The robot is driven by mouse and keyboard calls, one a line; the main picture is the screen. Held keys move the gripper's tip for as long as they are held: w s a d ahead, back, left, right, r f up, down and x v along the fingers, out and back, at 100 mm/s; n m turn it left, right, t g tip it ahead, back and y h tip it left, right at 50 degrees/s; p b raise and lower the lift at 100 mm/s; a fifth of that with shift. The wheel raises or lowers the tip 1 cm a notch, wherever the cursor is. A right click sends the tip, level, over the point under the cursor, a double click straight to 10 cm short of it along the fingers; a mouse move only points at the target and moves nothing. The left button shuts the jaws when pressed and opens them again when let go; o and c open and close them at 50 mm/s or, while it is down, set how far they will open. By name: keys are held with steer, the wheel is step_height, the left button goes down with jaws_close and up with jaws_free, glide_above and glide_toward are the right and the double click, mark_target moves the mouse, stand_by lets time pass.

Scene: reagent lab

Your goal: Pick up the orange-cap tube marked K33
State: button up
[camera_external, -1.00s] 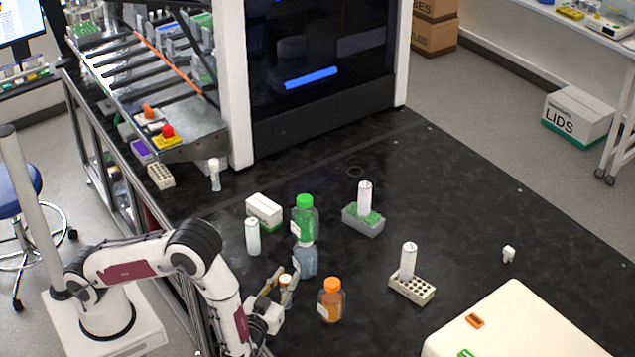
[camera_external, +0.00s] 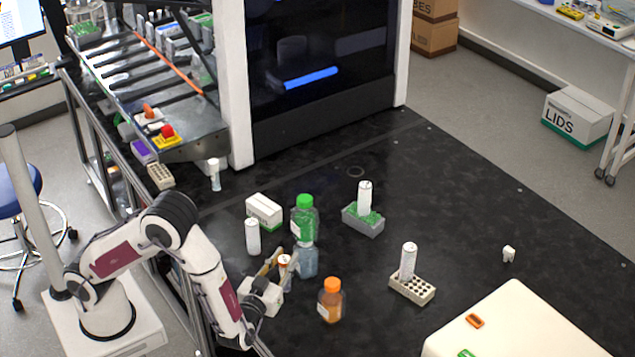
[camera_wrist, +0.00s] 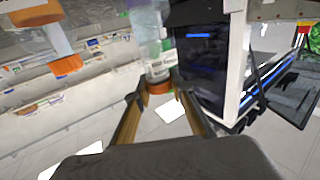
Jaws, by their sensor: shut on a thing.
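In the external view my gripper (camera_external: 283,263) is shut on an orange-cap tube (camera_external: 285,267), with a finger on either side of it. The tube is upright and its cap shows between the fingers. In the wrist view my fingers (camera_wrist: 157,90) close around the tube (camera_wrist: 158,68), with its orange cap near the tips. Its label is too small to read, so I cannot confirm K33. A clear bottle with bluish content (camera_external: 307,262) stands just behind and right of the tube.
An orange-cap bottle (camera_external: 331,300) stands to the right of my gripper. A green-cap bottle (camera_external: 304,218), a white tube (camera_external: 252,237) and a white box (camera_external: 264,210) stand behind. A beige rack (camera_external: 412,287) and grey rack (camera_external: 363,220) hold white tubes.

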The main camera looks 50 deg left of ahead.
steer(key=shift+r, duration=1.3)
